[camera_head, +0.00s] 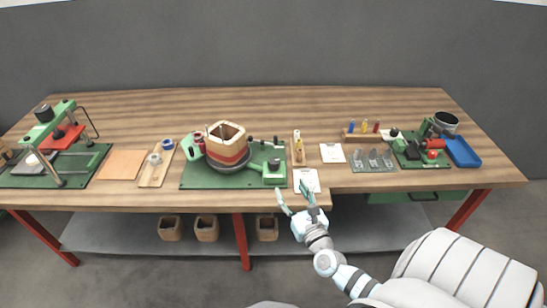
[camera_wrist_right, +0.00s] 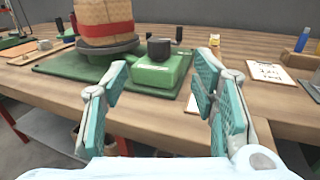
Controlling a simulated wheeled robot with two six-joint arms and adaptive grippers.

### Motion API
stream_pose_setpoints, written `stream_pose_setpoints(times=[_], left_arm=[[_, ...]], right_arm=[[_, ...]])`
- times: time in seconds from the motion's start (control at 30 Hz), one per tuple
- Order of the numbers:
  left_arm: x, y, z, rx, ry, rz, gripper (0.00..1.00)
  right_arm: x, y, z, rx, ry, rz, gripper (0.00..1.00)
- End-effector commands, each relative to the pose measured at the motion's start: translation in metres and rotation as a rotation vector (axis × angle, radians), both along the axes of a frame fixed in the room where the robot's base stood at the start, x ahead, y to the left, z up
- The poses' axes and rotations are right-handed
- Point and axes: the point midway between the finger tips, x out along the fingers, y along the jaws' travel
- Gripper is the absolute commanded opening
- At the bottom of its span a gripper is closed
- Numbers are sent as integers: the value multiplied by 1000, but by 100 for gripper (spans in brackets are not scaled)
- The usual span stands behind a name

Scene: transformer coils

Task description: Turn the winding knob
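The winding machine has a green box (camera_head: 274,174) with a black knob (camera_head: 274,163) on top, at the right end of a green base plate (camera_head: 225,185). In the right wrist view the black knob (camera_wrist_right: 159,49) stands on the green box (camera_wrist_right: 160,73), ahead between the fingers. A wrapped coil (camera_head: 227,146) with a red band sits on the machine's round dark plate. My right gripper (camera_head: 294,192) is open and empty at the table's front edge, short of the green box and to its right. Its spread fingers show in the wrist view (camera_wrist_right: 166,75). My left gripper is not in view.
The back of the table is mostly clear.

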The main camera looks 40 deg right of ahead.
Motion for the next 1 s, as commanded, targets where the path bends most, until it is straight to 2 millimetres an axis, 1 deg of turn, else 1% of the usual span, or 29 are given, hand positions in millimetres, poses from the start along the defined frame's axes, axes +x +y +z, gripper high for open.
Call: stream_pose_setpoints(times=[0.07,0.17,0.4,0.5,0.6,0.77,0.97,1.0], left_arm=[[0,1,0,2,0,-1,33],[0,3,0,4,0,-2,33],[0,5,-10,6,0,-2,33],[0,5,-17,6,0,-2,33],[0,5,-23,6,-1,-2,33],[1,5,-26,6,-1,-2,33],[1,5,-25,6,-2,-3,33],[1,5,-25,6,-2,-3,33]], right_arm=[[7,-2,0,-21,8,1,53],[25,-7,0,-19,7,1,53],[89,-28,-3,-14,7,1,53],[110,-34,-3,-11,7,1,53],[126,-39,-4,-11,8,2,53],[137,-43,-2,-11,9,3,53],[137,-43,-1,-10,9,3,53],[137,-43,-1,-10,9,3,52]])
